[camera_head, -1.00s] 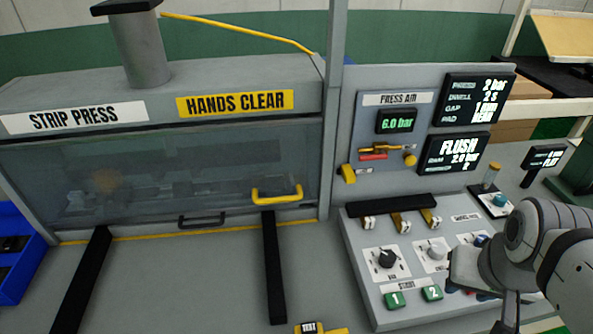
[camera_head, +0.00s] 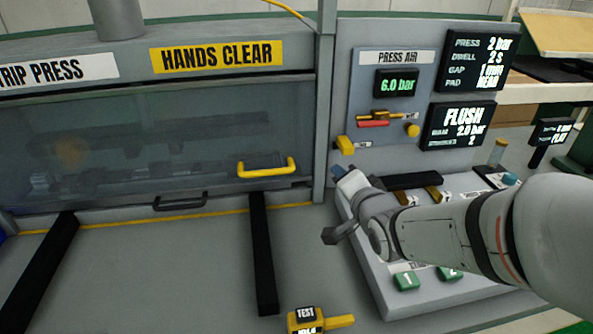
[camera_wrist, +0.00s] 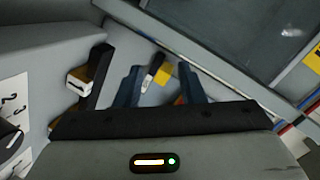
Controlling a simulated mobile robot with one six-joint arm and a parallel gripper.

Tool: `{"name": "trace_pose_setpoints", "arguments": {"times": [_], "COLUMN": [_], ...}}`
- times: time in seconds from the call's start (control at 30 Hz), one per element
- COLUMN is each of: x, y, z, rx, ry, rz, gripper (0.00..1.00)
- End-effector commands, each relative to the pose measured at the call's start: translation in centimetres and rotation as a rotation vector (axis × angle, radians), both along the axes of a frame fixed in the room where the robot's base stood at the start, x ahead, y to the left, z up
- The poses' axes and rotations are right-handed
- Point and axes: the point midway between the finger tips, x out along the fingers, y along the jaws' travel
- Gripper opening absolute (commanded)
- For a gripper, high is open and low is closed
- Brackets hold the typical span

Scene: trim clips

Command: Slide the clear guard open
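The clear guard (camera_head: 115,130) is a wide see-through panel across the front of the strip press, and it is down over the opening. A yellow handle (camera_head: 266,170) sits at its lower right, and a dark handle (camera_head: 180,200) is at its lower edge. My gripper (camera_head: 340,174) is right of the guard, near the grey post and over the left edge of the control box, apart from both handles. In the wrist view, its two blue fingers (camera_wrist: 158,84) stand apart with nothing held. Part of a dark glassy panel (camera_wrist: 240,30) shows at the upper right there.
The grey post (camera_head: 324,110) stands between guard and control panel. A yellow block (camera_head: 344,145) juts out beside it. The control box (camera_head: 375,285) lies under my arm. Two black rails (camera_head: 262,250) run forward from the press, with clear table between them. A yellow test device (camera_head: 306,320) is in front.

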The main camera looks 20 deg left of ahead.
Motion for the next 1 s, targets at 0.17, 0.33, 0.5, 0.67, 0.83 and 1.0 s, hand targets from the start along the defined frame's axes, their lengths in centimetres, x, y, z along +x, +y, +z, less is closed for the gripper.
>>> {"name": "trace_pose_setpoints", "arguments": {"times": [0.17, 0.33, 0.5, 0.67, 0.83, 1.0], "x": [-1.7, -3.7, -4.2, -3.0, -1.2, -0.1], "y": [7.7, 11.3, 12.7, 14.4, 16.5, 17.9], "z": [-3.5, -4.0, -3.7, -3.1, -2.7, -2.4], "rx": [0.354, 0.571, 0.645, 0.648, 0.647, 0.645], "ry": [-0.022, 0.0, 0.012, 0.011, 0.011, 0.012], "rz": [0.157, 0.269, 0.309, 0.312, 0.309, 0.31], "gripper": [0.36, 0.36, 0.36, 0.36, 0.36, 0.36]}}
